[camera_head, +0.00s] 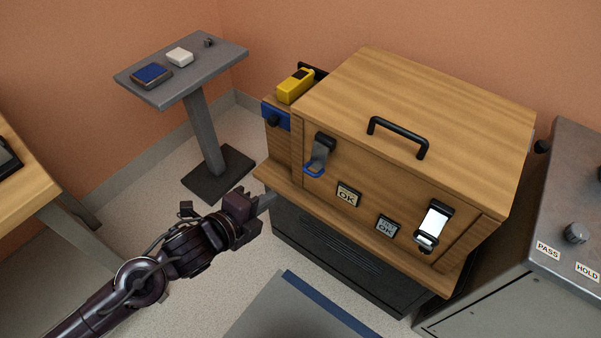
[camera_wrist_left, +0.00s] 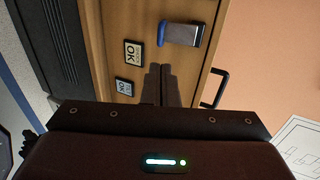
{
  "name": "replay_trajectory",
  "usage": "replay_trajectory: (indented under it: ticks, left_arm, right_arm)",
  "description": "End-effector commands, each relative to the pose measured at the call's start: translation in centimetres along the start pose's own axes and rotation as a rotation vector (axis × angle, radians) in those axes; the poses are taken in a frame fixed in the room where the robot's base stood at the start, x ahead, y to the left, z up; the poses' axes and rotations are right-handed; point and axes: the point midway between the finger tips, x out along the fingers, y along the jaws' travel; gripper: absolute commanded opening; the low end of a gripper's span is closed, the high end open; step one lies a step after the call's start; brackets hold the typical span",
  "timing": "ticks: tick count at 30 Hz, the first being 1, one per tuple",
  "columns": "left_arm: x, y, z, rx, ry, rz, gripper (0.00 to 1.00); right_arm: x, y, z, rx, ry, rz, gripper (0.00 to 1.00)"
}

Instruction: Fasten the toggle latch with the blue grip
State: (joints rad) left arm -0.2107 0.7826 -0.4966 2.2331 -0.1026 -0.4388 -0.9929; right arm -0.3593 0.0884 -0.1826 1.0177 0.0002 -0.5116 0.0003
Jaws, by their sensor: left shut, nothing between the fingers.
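The toggle latch (camera_head: 319,155) is on the front of the wooden case (camera_head: 400,195), near its left end. It has a dark mount at the top, a grey lever and a blue loop grip (camera_head: 313,170) at the lower end. The lever seems to stand out from the wood. In the left wrist view the blue grip (camera_wrist_left: 162,33) and grey lever (camera_wrist_left: 184,35) show beyond the fingers, apart from them. My left gripper (camera_head: 268,201) is shut and empty, below and left of the latch. Its closed fingers show in the left wrist view (camera_wrist_left: 161,84). My right gripper is not in view.
A second latch (camera_head: 434,225) is on the case's right front, with two OK labels (camera_head: 347,194) between. A black handle (camera_head: 398,134) is on the lid. A yellow device (camera_head: 295,86) stands at the left. A grey console (camera_head: 570,225) stands close on the right.

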Motion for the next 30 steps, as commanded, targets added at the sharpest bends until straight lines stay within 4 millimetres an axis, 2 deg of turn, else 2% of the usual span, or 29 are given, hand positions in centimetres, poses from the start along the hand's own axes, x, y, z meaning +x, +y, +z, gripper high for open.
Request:
replay_trajectory:
  ticks: [12, 18, 24, 30]
  left_arm:
    - [8.6, -0.1, -0.1, -0.007, 0.0, -0.003, 0.0]
    - [11.7, 0.0, -0.1, -0.006, 0.0, 0.0, 0.0]
    - [13.0, 0.0, -0.1, -0.005, 0.0, 0.001, 0.0]
    - [13.1, 0.0, -0.1, -0.004, 0.0, 0.0, 0.0]
  right_arm:
    - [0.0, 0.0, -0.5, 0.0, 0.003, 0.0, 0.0]
    - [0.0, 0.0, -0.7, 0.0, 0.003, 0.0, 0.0]
    - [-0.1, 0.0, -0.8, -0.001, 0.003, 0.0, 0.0]
    - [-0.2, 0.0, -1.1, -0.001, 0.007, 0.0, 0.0]
